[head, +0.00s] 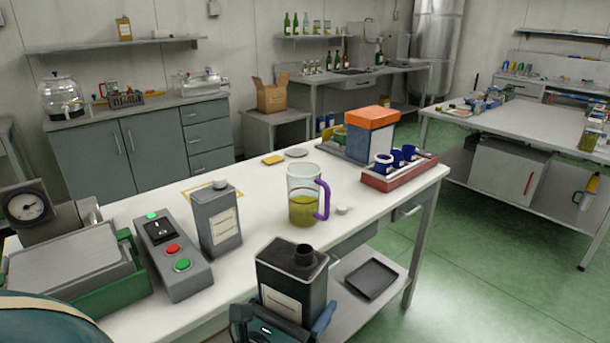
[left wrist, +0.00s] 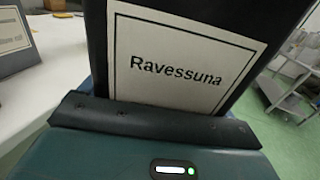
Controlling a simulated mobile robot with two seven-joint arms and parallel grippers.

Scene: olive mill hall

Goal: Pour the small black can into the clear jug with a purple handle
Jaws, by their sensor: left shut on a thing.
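The small black can (head: 292,270), with a pale label and an open-looking dark neck on top, is upright in my left gripper (head: 284,322). The gripper is shut on its lower body, in front of the table's near edge. In the left wrist view the black can (left wrist: 285,15) fills the upper middle, its label reading "Ravessuna", behind the gripper's jaw (left wrist: 150,125). The clear jug with a purple handle (head: 304,181) stands upright on the white table, beyond the can. It holds yellow-green liquid to about half; its handle points right. My right gripper is not in view.
A grey can (head: 219,232) stands left of the jug, beside a button box (head: 172,258). A small white cap (head: 342,210) lies right of the jug. A red tray (head: 400,180) with blue cups sits farther right. The white tabletop (head: 262,222) around the jug is mostly clear.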

